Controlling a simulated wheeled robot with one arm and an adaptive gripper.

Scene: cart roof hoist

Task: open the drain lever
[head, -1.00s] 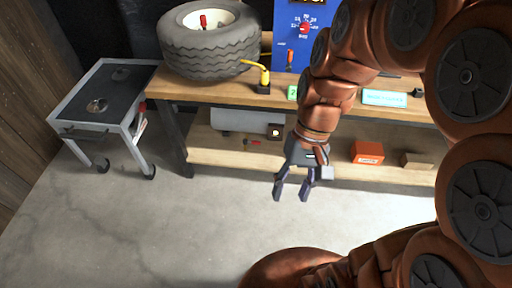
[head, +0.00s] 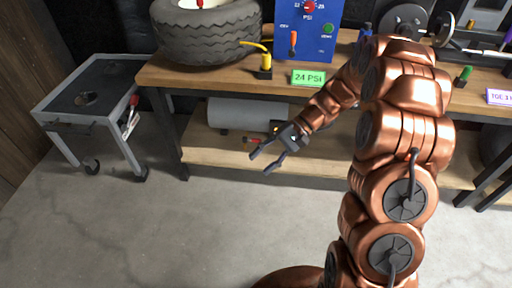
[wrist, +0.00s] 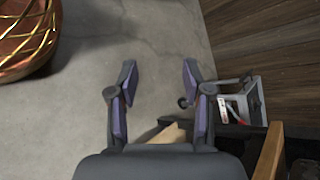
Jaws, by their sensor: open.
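A grey cylindrical tank (head: 238,113) lies on the lower shelf of the workbench. A small red part (head: 251,140), possibly the drain lever, shows just below the tank; its exact shape and position are too small to tell. My gripper (head: 261,164) is open and empty in front of the lower shelf, its fingers pointing left and down. In the head view it appears just below and right of the red part. In the wrist view the open gripper (wrist: 160,68) has bare floor between its fingers, and I cannot make out the red part there.
A metal cart (head: 88,93) stands left of the bench. The bench top (head: 190,76) bears a tire (head: 206,32), a yellow-handled tool (head: 265,62), a green 24 PSI card (head: 308,78) and a blue gauge panel (head: 308,45). The floor (head: 200,230) in front is clear.

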